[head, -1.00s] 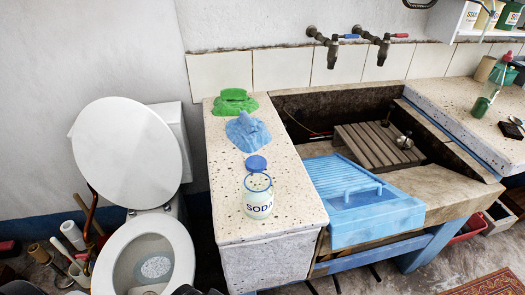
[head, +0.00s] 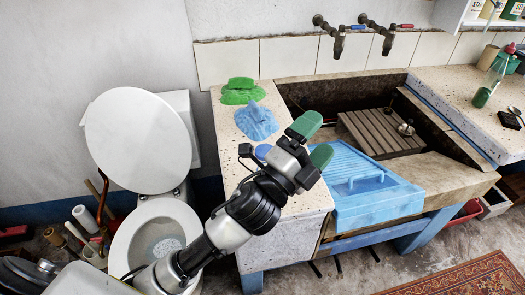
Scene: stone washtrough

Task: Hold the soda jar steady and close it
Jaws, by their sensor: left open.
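The soda jar stands on the speckled stone ledge, but my left arm now hides its body and label. Only its round blue lid (head: 263,152) shows, raised above the mouth at the back; the earlier frame shows it tipped open. My left gripper (head: 313,140) has green finger pads and is open and empty. In the picture its fingers lie right of the lid, over the ledge's right edge and the sink. I cannot tell its exact distance from the jar. My right gripper is not in view.
A blue cloth (head: 257,121) and a green cloth (head: 240,93) lie behind the jar on the ledge (head: 226,138). A blue ribbed drainer (head: 376,203) sits right of it. The toilet (head: 150,220) is at left. Taps (head: 335,38) stick out from the wall.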

